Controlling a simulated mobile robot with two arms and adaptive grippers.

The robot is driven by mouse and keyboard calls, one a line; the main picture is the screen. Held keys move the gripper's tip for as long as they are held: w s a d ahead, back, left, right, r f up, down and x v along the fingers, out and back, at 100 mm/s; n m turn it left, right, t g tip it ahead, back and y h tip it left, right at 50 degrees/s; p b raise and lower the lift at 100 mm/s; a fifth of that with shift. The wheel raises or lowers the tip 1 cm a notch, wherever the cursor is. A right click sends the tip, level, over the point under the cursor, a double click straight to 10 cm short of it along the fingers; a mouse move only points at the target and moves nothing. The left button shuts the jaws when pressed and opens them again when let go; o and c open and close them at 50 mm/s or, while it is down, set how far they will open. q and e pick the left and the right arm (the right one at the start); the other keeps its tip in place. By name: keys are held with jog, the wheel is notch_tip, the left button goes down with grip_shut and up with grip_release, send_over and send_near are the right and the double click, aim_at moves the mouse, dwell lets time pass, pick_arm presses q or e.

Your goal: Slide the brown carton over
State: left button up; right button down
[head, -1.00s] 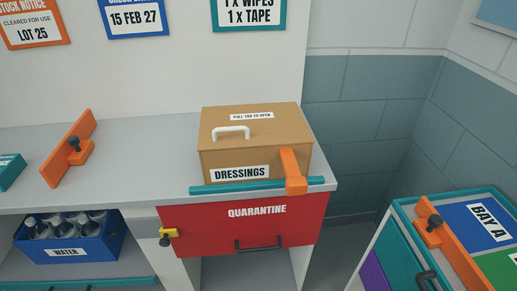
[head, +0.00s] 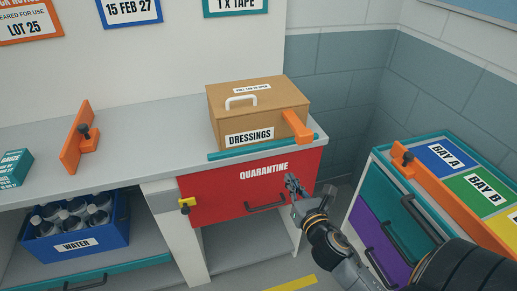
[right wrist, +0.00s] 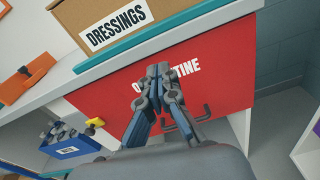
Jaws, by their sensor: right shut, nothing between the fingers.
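The brown carton (head: 262,112) sits on the grey counter (head: 150,145), near its right end. It has a white handle on top and a DRESSINGS label in front. An orange piece (head: 297,126) stands at its front right corner. A teal strip (head: 265,147) runs along the counter edge before it. My right gripper (head: 292,182) is shut and empty, below the carton, in front of the red QUARANTINE drawer (head: 225,191). In the right wrist view the fingers (right wrist: 158,75) are together, with the carton (right wrist: 85,15) at upper left. My left gripper is not in view.
A blue crate (head: 30,248) of bottles stands on the shelf below. An orange divider (head: 70,150) stands on the counter, with clear counter between it and the carton. A drawer unit (head: 378,168) with an orange bar stands at right.

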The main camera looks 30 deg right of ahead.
notch_tip(320, 180, up, 4)
jog(key=n+t, duration=0.1)
jog(key=n, duration=0.1)
jog(key=p, duration=0.2)
send_near(270, 136)
jog(key=x, duration=0.7)
jog(key=b+x, duration=0.1)
jog(key=x, duration=0.6)
jog(key=shift+w+d, duration=0.1)
